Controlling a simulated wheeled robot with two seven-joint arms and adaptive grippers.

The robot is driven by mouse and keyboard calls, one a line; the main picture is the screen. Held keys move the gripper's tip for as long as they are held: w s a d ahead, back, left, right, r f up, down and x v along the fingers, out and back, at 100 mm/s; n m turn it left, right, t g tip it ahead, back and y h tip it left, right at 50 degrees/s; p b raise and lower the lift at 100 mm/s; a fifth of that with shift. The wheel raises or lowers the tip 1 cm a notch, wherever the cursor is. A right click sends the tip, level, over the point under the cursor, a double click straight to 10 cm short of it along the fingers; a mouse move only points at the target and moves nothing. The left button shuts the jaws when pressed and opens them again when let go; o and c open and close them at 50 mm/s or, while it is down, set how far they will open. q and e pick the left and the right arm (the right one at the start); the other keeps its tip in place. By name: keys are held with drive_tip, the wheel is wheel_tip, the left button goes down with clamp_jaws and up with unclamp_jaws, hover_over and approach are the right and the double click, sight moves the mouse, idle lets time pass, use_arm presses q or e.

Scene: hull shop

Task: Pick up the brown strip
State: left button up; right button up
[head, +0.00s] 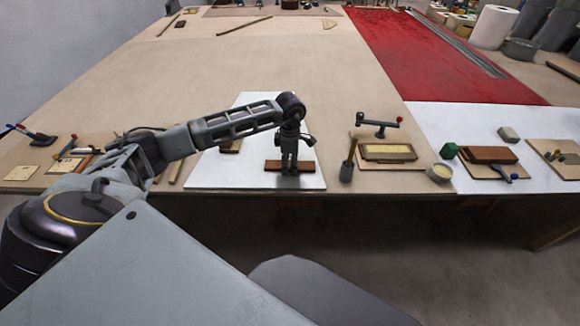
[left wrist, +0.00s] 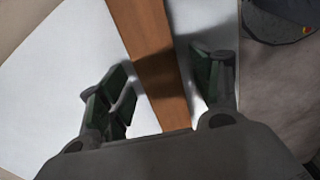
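The brown strip (head: 306,167) lies on a white sheet (head: 232,172) near the table's front edge. In the left wrist view the strip (left wrist: 147,45) runs from the top edge down between my fingers. My left gripper (head: 289,170) points down over the strip's middle and hides part of it. In the left wrist view the left gripper (left wrist: 162,90) is open, one finger on each side of the strip, with a gap showing on both sides. My right gripper is in neither view.
Tools and boards lie at the left (head: 65,148). A red sheet (head: 430,60) covers the far right. The table's middle is clear.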

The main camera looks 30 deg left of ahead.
use_arm(q)
drive_tip(key=c, duration=1.1)
drive_tip(key=shift+r, duration=5)
